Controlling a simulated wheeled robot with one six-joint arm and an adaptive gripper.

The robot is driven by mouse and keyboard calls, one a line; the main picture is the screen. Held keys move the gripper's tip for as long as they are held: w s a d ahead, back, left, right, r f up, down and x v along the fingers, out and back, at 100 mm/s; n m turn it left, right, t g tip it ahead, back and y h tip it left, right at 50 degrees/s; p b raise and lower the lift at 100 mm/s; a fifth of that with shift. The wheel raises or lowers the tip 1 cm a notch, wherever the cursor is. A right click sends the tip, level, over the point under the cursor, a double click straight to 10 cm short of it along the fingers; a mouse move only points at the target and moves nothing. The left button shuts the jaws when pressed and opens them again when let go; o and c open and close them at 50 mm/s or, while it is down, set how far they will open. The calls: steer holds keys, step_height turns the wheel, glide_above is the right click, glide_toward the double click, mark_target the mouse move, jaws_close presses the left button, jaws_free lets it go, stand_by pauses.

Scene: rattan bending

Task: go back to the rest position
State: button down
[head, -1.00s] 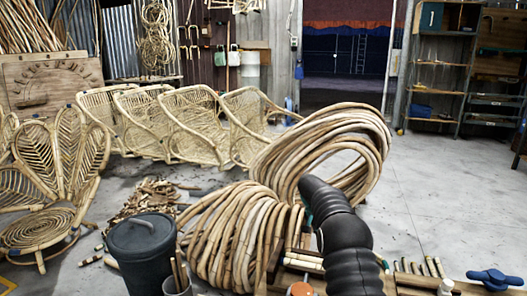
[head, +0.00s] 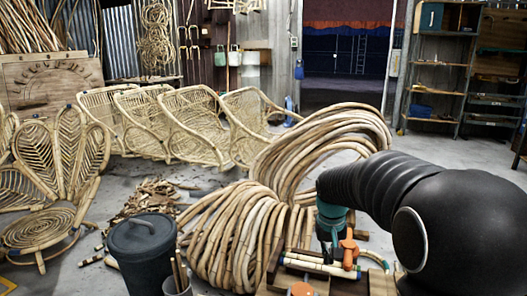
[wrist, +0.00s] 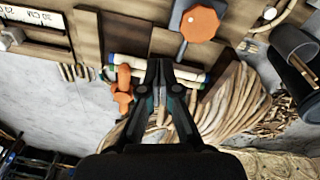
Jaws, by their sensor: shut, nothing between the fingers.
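My gripper (wrist: 160,72) is shut and empty in the wrist view, its dark fingers close together. In the head view my gripper (head: 333,250) hangs below the teal wrist part at the lower right, over the workbench (head: 270,283). It appears close to a short pale pole with coloured bands (head: 318,266), which also shows in the wrist view (wrist: 190,74). I cannot tell whether the fingers touch the pole. An orange clamp part (head: 349,252) stands beside my gripper, also in the wrist view (wrist: 122,90).
An orange knob (wrist: 200,23) sits on the bench. Big rattan coils (head: 235,230) stand just behind the bench. A black bin (head: 143,250) stands at front left, with rattan chairs (head: 195,125) behind. Floor at the right back is open.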

steer(key=s+r+t, duration=0.2)
steer(key=s+r, duration=0.1)
steer(key=s, duration=1)
steer(key=s+a+r+t, duration=0.1)
steer(key=s+r, duration=0.3)
steer(key=s, duration=1)
steer(key=shift+a+r+t+y, duration=0.25)
steer(key=shift+t+y, duration=0.15)
steer(key=shift+t, duration=0.3)
